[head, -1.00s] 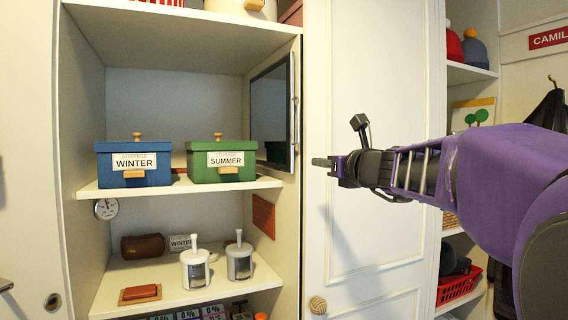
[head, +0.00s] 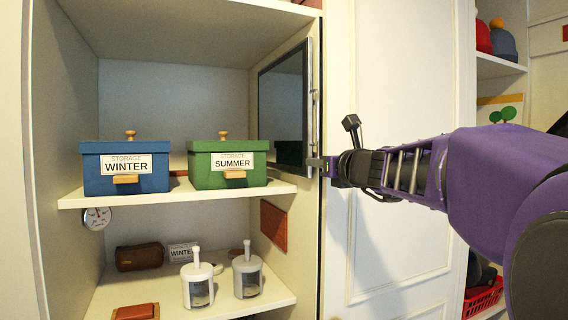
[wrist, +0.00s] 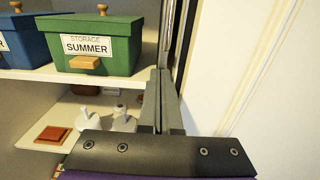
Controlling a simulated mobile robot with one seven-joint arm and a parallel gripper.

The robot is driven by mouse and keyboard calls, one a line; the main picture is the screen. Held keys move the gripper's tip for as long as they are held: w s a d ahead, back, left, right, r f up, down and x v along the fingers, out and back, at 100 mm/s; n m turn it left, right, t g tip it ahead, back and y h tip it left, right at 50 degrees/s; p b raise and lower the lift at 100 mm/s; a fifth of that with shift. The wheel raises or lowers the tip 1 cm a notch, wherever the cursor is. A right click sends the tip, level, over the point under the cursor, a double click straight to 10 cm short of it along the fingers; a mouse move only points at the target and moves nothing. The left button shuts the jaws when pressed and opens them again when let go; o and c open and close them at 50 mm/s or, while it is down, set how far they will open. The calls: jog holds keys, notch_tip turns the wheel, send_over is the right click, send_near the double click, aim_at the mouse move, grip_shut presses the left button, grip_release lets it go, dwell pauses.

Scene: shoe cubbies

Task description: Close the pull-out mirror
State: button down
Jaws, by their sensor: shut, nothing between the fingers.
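The pull-out mirror (head: 284,108) is a dark panel in a light frame on the cubby's right inner wall. Its front edge, with a thin vertical metal handle (head: 313,90), reaches the cubby's front. My gripper (head: 318,162) is shut and empty, its fingertips at the lower part of the mirror's front edge. Whether they touch it I cannot tell. In the wrist view, my shut fingers (wrist: 158,100) point forward along the mirror's edge, just right of the green box.
A blue WINTER box (head: 126,168) and a green SUMMER box (head: 232,162) stand on the middle shelf (head: 180,193). Two white canisters (head: 247,276) stand on the shelf below. A white door panel (head: 390,220) is right of the cubby.

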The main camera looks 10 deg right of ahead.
aim_at(301, 160)
jog(key=shift+s, duration=0.1)
jog(key=p+x, duration=0.1)
jog(key=x, duration=0.6)
jog(key=shift+w+a, duration=0.1)
jog(key=shift+w, duration=0.25)
jog(key=shift+s, duration=0.1)
